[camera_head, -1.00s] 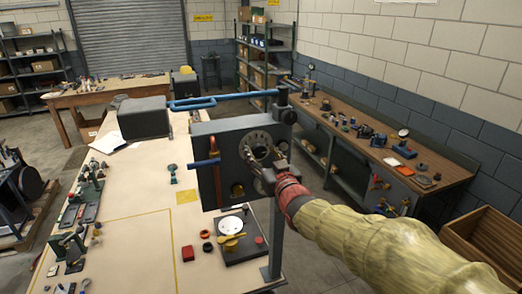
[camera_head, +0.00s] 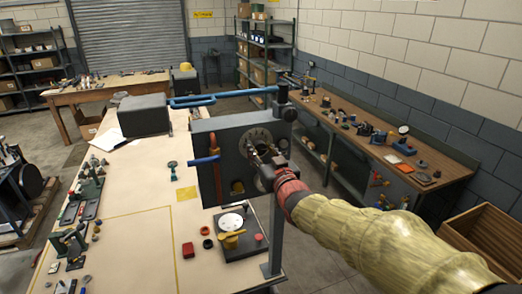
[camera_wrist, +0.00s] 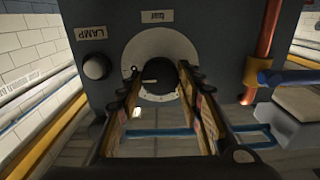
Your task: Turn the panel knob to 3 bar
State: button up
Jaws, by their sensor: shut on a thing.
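The panel (camera_head: 208,135) is a dark grey upright box on the workbench, with a round pale dial near its right side. In the wrist view the black panel knob (camera_wrist: 160,78) sits in the middle of the pale dial ring (camera_wrist: 158,44), with a light pointer mark toward the left. A label reading "bar" is above it, upside down. My gripper (camera_wrist: 159,88) has one finger on each side of the knob and is shut on it. In the head view my gripper (camera_head: 264,157) reaches the dial from the right and hides part of it. The scale numbers are too small to read.
A "LAMP" label and a round button (camera_wrist: 96,66) sit beside the dial. A copper pipe with a blue handle (camera_head: 205,160) runs down the panel's left. Below stands a dark block with a white disc (camera_head: 231,221). A blue pipe (camera_head: 215,99) passes above.

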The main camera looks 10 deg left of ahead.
jog(key=shift+c, duration=1.2)
jog(key=shift+f+n+b, duration=0.1)
jog(key=shift+n+b, duration=0.2)
jog(key=shift+b, duration=0.45)
jog(key=n+b, duration=0.2)
jog(key=b, duration=0.3)
jog(key=shift+f, duration=0.2)
jog(key=n+b, duration=0.5)
jog(key=b, duration=0.4)
jog(key=shift+s+a+n, duration=0.1)
jog(key=shift+a+n, duration=0.05)
jog(key=shift+n, duration=0.15)
jog(key=n+b, duration=0.4)
jog(key=shift+n, duration=0.3)
jog(key=n+b, duration=0.3)
jog(key=n, duration=0.1)
jog(key=shift+n, duration=0.4)
jog(key=shift+a, duration=0.1)
jog(key=o, duration=1.1)
